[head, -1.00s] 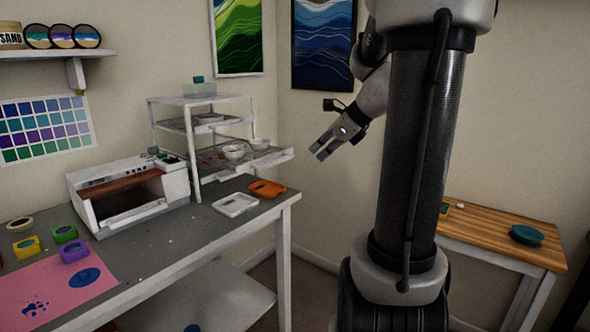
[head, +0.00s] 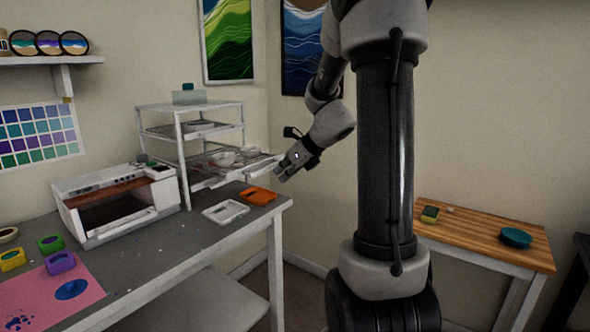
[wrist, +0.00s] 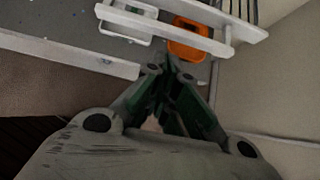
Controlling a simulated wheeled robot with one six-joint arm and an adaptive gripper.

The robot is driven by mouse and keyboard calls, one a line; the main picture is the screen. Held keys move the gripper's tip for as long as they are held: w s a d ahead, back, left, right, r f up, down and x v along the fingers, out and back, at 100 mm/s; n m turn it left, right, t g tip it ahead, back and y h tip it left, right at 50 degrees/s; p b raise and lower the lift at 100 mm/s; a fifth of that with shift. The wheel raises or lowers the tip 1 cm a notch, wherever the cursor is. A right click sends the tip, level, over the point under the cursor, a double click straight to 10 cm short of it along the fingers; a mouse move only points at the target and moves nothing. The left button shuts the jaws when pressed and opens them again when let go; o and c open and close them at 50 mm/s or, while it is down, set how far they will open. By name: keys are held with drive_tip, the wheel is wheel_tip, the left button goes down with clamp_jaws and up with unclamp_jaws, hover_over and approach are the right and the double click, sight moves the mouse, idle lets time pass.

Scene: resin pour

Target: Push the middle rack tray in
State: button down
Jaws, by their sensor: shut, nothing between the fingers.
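The white rack (head: 181,150) stands at the back corner of the grey table. Its middle tray (head: 240,168) is slid out to the right beyond the rack's posts, with white bowls (head: 222,158) on it. In the wrist view the tray's white front edge (wrist: 180,22) crosses the top of the picture. My gripper (head: 281,176) is shut and empty, just right of the tray's outer end in the head view. In the wrist view its fingertips (wrist: 168,62) are close to the tray's edge; I cannot tell whether they touch it.
An orange tray (head: 258,195) and a white tray (head: 226,211) lie on the grey table (head: 180,236) below the rack tray. A white oven-like box (head: 115,203) stands left of the rack. A wooden side table (head: 480,236) stands at right.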

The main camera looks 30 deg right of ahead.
drive_tip(key=shift+w+a, duration=0.25)
drive_tip(key=shift+w, duration=0.6)
drive_tip(key=shift+w, duration=0.1)
drive_tip(key=w+a, duration=0.2)
drive_tip(key=w, duration=0.4)
drive_tip(key=w+a, duration=0.2)
drive_tip(key=w, duration=0.4)
drive_tip(key=w+a, duration=0.3)
drive_tip(key=w, duration=0.4)
drive_tip(key=shift+w+r, duration=0.1)
drive_tip(key=shift+r, duration=0.1)
